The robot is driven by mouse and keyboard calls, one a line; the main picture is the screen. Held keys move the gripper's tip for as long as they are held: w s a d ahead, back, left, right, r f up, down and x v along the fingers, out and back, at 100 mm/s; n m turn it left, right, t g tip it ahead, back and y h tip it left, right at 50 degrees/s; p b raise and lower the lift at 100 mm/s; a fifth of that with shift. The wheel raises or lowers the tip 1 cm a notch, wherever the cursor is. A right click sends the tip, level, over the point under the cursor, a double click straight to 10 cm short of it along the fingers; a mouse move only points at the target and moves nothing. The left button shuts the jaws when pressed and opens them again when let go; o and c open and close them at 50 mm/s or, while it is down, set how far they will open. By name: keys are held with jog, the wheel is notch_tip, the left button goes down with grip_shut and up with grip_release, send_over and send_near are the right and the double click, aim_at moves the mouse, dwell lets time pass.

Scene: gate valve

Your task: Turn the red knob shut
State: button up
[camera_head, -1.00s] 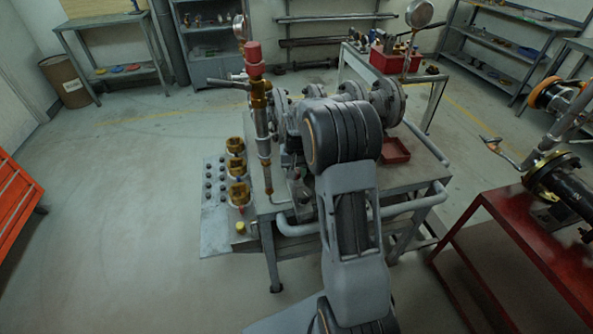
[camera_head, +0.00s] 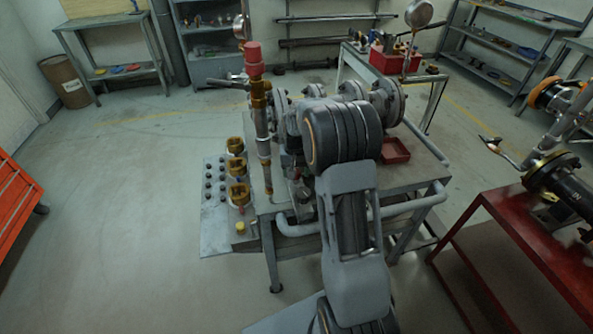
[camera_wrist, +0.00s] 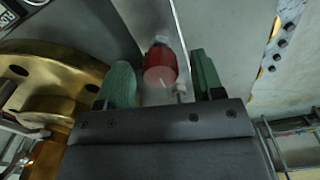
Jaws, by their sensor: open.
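The red knob (camera_wrist: 160,66) shows in the wrist view as a short red cylinder with a pale end face. It lies between the two green finger pads of my gripper (camera_wrist: 161,82). The pads are spread apart, with a visible gap on each side of the knob. I cannot tell how deep the knob sits between them. In the head view my own arm hides most of my gripper. A larger red cap (camera_head: 254,58) tops the upright brass and steel pipe on the grey bench (camera_head: 418,170).
A large brass wheel-like part (camera_wrist: 48,75) is close to the left finger in the wrist view. Flanged grey piping (camera_head: 385,102) and a small red tray (camera_head: 395,150) are on the bench. A red table (camera_head: 500,225) stands at the right.

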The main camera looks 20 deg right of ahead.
notch_tip(320, 180, up, 14)
dwell(0.6)
jog(key=shift+f, duration=0.15)
